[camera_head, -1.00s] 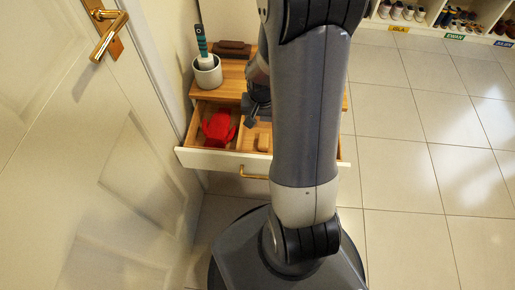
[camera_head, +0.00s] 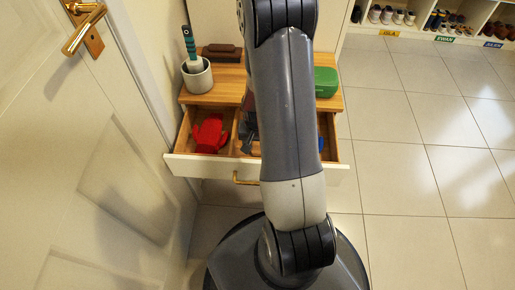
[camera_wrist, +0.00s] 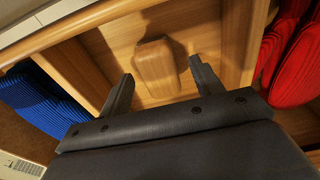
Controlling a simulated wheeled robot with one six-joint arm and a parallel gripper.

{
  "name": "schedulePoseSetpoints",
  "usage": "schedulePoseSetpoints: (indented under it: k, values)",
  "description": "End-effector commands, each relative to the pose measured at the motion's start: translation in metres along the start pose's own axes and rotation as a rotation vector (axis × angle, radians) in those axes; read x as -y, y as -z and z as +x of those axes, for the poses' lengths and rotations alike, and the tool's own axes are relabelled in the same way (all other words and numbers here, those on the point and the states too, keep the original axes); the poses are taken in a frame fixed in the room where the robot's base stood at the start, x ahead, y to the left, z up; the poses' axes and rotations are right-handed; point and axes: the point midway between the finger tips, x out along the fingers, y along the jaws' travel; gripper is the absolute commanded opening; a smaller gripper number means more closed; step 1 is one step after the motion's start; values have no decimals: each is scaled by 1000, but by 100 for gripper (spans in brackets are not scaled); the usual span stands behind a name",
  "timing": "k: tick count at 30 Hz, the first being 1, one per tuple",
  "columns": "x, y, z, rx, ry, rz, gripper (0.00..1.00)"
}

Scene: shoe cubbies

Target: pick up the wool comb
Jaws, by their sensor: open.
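A tan wooden block with rounded edges (camera_wrist: 157,68), which I take to be the wool comb, lies in the middle compartment of the open drawer (camera_head: 205,166). In the wrist view its near end lies between and just beyond my open, empty fingers. My gripper (camera_wrist: 161,70) is above the compartment and appears not to touch the block. In the head view my gripper (camera_head: 248,132) is partly behind my arm, and the block is hidden.
Red gloves (camera_head: 209,134) lie in the left compartment, and a blue knitted item (camera_wrist: 45,90) in the right one. Wooden dividers stand close on both sides. On the cabinet top are a cup with a brush (camera_head: 197,76), a brown brush (camera_head: 222,53) and a green case (camera_head: 326,82).

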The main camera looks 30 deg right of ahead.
Motion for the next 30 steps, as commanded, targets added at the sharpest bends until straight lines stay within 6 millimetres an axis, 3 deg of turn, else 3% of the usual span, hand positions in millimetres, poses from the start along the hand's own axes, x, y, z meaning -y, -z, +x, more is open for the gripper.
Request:
schedulePoseSetpoints:
  k: [3,10,27,30]
  values:
    - [0,0,9,1,0,0,62]
    - [0,0,8,0,0,0,61]
    - [0,0,8,0,0,0,14]
    - [0,0,8,0,0,0,13]
